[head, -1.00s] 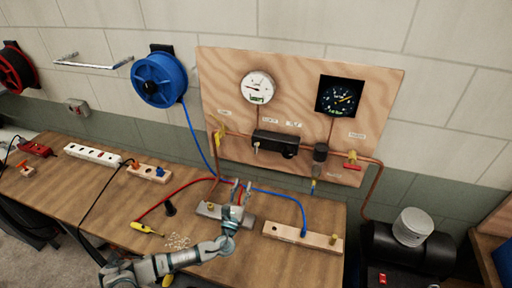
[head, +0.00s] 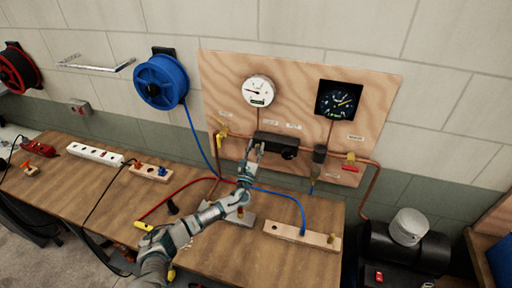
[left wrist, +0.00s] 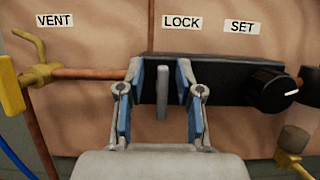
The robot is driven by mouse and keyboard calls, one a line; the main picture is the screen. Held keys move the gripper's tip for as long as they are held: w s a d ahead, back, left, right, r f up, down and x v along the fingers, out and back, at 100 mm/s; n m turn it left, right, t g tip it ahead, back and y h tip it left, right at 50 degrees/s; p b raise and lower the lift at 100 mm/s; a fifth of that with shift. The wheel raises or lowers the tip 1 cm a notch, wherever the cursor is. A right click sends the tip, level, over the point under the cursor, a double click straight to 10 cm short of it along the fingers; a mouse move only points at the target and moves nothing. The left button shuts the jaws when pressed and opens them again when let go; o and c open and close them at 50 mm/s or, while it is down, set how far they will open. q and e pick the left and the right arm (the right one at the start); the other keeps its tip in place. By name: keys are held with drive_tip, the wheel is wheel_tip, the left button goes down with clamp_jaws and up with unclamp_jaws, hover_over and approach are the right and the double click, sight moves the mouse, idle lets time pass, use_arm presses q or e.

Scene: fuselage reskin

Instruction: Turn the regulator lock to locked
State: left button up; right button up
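The regulator (head: 275,142) is a black block on the plywood panel, with a black round SET knob (left wrist: 272,88) at its right. The lock lever (left wrist: 162,92) is a grey upright tab under the LOCK label (left wrist: 182,23) in the left wrist view. My left gripper (left wrist: 157,75) is open, with one blue-padded finger on each side of the lever and a gap showing on both sides. In the head view my left gripper (head: 254,150) is at the left part of the regulator and hides the lever. My right gripper is not in view.
A yellow vent valve (left wrist: 38,72) sits on the copper pipe left of the regulator. A white gauge (head: 258,91) and a dark dial (head: 338,100) are above. A red-handled valve (head: 350,166) is at the right. Hoses and wooden blocks lie on the bench (head: 110,193).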

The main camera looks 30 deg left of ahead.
use_arm(q)
drive_tip(key=shift+a, duration=0.2)
drive_tip(key=shift+d, duration=0.3)
clamp_jaws()
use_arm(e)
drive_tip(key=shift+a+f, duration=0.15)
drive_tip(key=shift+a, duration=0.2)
